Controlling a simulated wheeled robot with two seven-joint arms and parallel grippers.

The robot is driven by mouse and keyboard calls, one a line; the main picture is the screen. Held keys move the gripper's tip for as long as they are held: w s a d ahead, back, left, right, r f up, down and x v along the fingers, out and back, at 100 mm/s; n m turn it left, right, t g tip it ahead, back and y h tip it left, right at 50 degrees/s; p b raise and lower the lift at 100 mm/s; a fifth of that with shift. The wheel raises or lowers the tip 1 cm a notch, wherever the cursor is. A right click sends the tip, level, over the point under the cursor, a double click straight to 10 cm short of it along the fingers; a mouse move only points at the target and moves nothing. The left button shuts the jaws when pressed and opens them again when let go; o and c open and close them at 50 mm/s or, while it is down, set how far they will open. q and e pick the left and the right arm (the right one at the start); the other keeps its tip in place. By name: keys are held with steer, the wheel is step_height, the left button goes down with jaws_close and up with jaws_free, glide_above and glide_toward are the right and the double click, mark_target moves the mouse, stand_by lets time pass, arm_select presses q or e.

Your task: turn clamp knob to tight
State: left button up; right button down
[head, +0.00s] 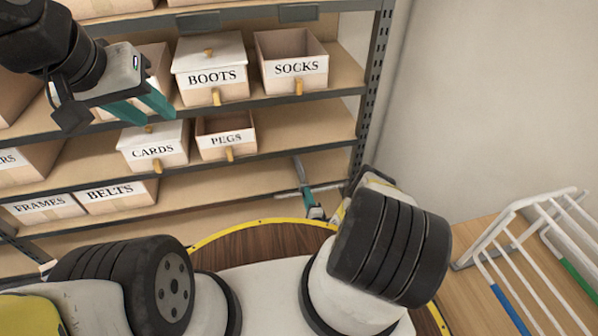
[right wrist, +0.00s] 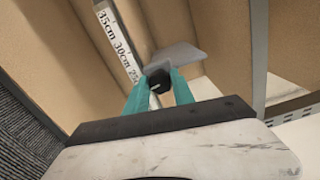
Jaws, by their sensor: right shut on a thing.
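The clamp's black knob (right wrist: 158,79) sits between the teal fingertips of my right gripper (right wrist: 159,88) in the right wrist view. The gripper is shut on it. A grey metal piece (right wrist: 178,55), apparently part of the clamp, lies just beyond the knob. In the head view my right gripper (head: 314,207) shows small and partly hidden behind my arm, by a thin grey bar (head: 299,172) at the lower shelf; the knob itself cannot be made out there. I cannot read how far the knob is turned. My left gripper (head: 143,108) is open and empty before the shelves at upper left.
A shelf rack holds labelled boxes: BOOTS (head: 211,72), SOCKS (head: 290,58), CARDS (head: 153,145), PEGS (head: 226,134) and BELTS (head: 117,195). A measuring strip (right wrist: 121,47) runs behind the knob. A white rack (head: 530,245) stands at right.

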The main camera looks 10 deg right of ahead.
stand_by(0.3)
steer(key=c, duration=1.1)
jaws_free()
steer(key=shift+o, duration=0.2)
